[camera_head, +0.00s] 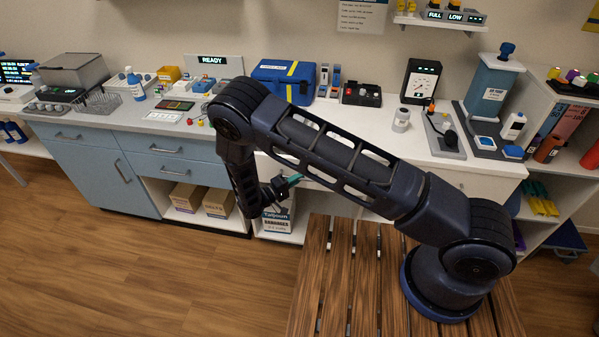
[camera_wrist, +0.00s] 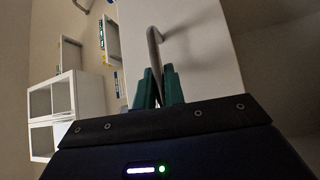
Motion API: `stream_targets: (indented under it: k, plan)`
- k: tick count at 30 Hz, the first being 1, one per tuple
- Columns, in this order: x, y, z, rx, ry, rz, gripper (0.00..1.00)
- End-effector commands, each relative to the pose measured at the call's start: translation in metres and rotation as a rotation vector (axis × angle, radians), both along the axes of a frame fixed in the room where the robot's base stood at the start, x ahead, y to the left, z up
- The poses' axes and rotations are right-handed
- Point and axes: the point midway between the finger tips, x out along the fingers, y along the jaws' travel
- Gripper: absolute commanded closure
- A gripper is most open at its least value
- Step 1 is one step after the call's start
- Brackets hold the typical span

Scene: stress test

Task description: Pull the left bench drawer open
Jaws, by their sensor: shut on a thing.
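A pale drawer front (camera_wrist: 200,50) with a curved grey bar handle (camera_wrist: 153,42) fills the upper middle of the wrist view. My gripper's teal fingers (camera_wrist: 158,90) are shut on the handle's near end. In the head view my gripper (camera_head: 293,179) is at the front of the white middle bench, just right of the blue cabinet. My own arm hides much of that drawer front and its handle there. I cannot tell whether the drawer stands out from the bench.
The blue cabinet (camera_head: 85,165) with several handles stands left. Cardboard boxes (camera_head: 187,197) sit on a low shelf beside it, and a bandages box (camera_head: 277,222) is below my gripper. A slatted wooden surface (camera_head: 345,285) lies under my arm. The floor at front left is clear.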

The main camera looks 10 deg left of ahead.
Motion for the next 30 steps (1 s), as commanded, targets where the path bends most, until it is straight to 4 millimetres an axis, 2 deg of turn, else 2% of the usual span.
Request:
stream_targets:
  k: [1, 6, 15, 22, 30]
  plan:
    - [-0.015, 0.001, 0.000, -0.001, 0.003, 0.004, 1.00]
    - [-0.062, 0.002, 0.000, -0.001, 0.003, 0.006, 1.00]
    - [-0.136, 0.001, -0.001, -0.001, 0.003, 0.005, 1.00]
    - [-0.174, 0.001, -0.001, 0.001, 0.001, 0.004, 1.00]
    - [-0.193, 0.001, -0.001, 0.002, 0.002, 0.002, 1.00]
